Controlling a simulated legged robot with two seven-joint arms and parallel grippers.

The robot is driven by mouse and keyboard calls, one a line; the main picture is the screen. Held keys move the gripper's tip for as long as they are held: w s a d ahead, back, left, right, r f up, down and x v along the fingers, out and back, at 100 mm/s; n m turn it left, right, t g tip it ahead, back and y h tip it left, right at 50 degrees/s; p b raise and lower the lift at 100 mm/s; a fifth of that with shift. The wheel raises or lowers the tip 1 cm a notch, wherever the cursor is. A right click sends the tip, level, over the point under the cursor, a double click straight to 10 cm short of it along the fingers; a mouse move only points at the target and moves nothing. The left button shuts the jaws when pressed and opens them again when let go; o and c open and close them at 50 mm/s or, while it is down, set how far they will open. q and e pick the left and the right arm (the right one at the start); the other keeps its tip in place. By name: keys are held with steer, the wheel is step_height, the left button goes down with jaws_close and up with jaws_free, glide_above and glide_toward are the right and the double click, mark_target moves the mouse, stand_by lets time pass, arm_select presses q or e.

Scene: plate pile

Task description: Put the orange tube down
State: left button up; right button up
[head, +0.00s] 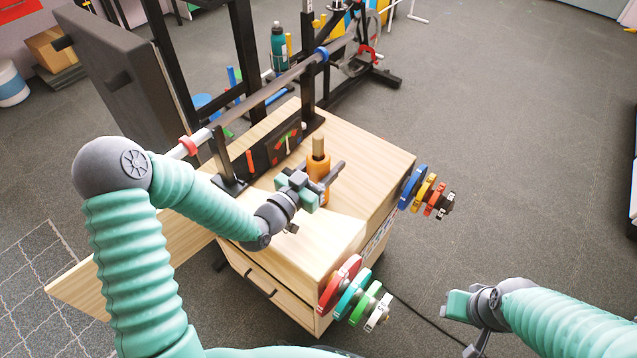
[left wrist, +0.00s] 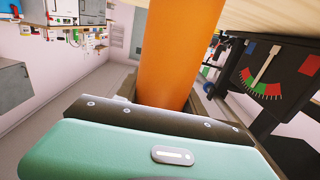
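In the left wrist view the orange tube (left wrist: 181,50) runs up from behind the gripper's dark edge and out of the top of the frame. Its lower end is hard to see, so I cannot tell whether it touches the box top. My right gripper (head: 470,318) is at the lower right, away from the tube; its fingers are unclear.
A dark panel with a coloured dial (head: 277,147) and a black rack holding a long metal bar (head: 270,88) stand behind the tube. The box top's front is bare.

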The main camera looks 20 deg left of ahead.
arm_select(q)
jaws_close()
steer(key=shift+r, duration=0.15)
